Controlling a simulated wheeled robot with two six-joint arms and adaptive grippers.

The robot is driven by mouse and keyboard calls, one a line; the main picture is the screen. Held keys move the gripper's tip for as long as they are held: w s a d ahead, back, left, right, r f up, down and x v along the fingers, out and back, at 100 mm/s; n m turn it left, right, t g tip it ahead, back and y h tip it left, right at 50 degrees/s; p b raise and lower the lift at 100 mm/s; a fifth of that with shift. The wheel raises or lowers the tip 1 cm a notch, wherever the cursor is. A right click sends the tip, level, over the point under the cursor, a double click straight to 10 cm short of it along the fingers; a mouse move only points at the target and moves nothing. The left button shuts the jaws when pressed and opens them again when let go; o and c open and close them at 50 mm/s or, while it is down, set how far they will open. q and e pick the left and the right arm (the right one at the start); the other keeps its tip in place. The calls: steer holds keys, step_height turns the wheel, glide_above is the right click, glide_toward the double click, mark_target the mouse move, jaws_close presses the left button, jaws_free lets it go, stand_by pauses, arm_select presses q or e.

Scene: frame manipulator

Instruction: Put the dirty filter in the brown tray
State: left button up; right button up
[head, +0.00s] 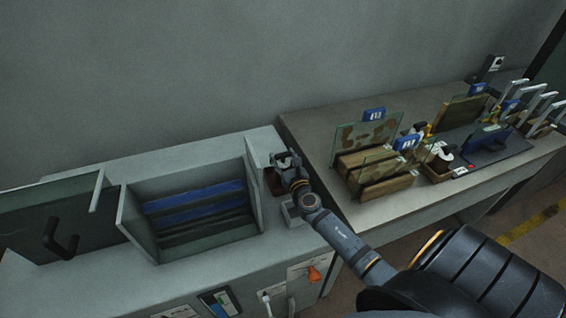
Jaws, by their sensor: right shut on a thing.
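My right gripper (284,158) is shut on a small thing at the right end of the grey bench. The thing is mostly hidden by the fingers; it appears to be the dirty filter, but its surface cannot be made out. A small brown tray (272,183) shows just below and left of the gripper, partly covered by it. I cannot tell whether the held thing touches the tray. My left gripper is not in view.
An open box with blue slats (195,203) stands left of the gripper, with a dark-handled panel (60,232) farther left. A small pale tray (291,213) lies beside my right arm. The right table holds wooden racks (384,185) with upright panels.

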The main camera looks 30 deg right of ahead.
steer(key=shift+w, duration=0.1)
steer(key=shift+f, duration=0.15)
steer(key=o, duration=1.6)
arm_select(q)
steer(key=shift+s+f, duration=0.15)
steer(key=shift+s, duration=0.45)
arm_select(e)
steer(key=shift+r, duration=0.2)
